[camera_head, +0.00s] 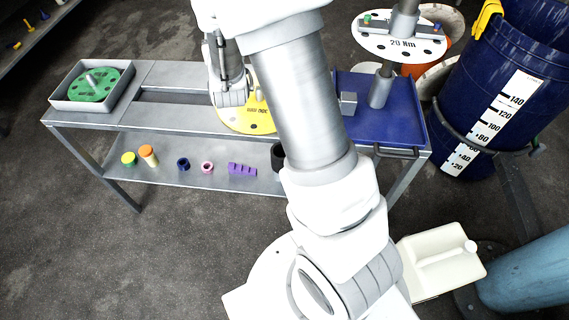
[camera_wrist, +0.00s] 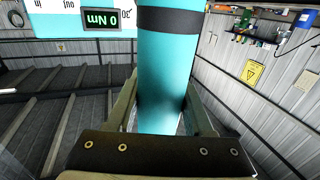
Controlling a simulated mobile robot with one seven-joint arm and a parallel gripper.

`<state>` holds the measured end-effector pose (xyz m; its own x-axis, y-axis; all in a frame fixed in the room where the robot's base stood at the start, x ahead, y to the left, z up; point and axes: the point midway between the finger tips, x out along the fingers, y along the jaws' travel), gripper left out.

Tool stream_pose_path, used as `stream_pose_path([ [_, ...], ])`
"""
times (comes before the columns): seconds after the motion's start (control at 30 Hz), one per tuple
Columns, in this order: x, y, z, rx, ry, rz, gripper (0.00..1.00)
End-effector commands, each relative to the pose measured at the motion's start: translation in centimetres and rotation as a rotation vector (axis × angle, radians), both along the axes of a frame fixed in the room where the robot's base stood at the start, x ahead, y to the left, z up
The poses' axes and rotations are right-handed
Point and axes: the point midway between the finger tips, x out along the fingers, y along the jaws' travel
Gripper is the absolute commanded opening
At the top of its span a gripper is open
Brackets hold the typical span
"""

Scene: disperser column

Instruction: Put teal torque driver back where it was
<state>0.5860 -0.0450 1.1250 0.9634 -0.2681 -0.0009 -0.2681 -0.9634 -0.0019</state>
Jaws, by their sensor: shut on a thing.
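The teal torque driver (camera_wrist: 165,75) fills the middle of the wrist view as a thick teal cylinder with a dark band near the top of the picture. My gripper (camera_wrist: 160,108) is shut on it, one finger on each side. A panel with a small lit display (camera_wrist: 101,19) reading "0 Nm" shows at upper left, beside the driver. In the head view my arm crosses the middle of the picture, and I cannot make out the driver there.
A metal bench holds a green disc (camera_head: 95,84) in a grey tray, a yellow disc (camera_head: 238,117) partly behind my arm, and a blue tray (camera_head: 397,118). A white "20 Nm" disc (camera_head: 385,46) stands on a post at right. A blue barrel (camera_head: 490,75) stands beyond.

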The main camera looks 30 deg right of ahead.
Motion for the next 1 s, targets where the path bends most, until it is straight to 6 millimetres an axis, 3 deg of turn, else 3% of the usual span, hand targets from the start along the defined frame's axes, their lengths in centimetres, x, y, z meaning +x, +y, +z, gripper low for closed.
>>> stream_pose_path([
  [0.03, -0.2, -0.7, -1.1, 0.002, -0.008, -0.055, 0.00],
  [0.27, -2.8, -4.7, -3.4, 0.000, -0.005, -0.342, 0.00],
  [0.5, -7.5, -8.0, -7.4, -0.002, -0.001, -0.671, 0.00],
  [0.8, -14.1, -9.5, -12.6, -0.004, 0.000, -1.020, 0.00],
  [1.0, -15.9, -9.5, -14.5, -0.004, 0.002, -1.104, 0.00],
])
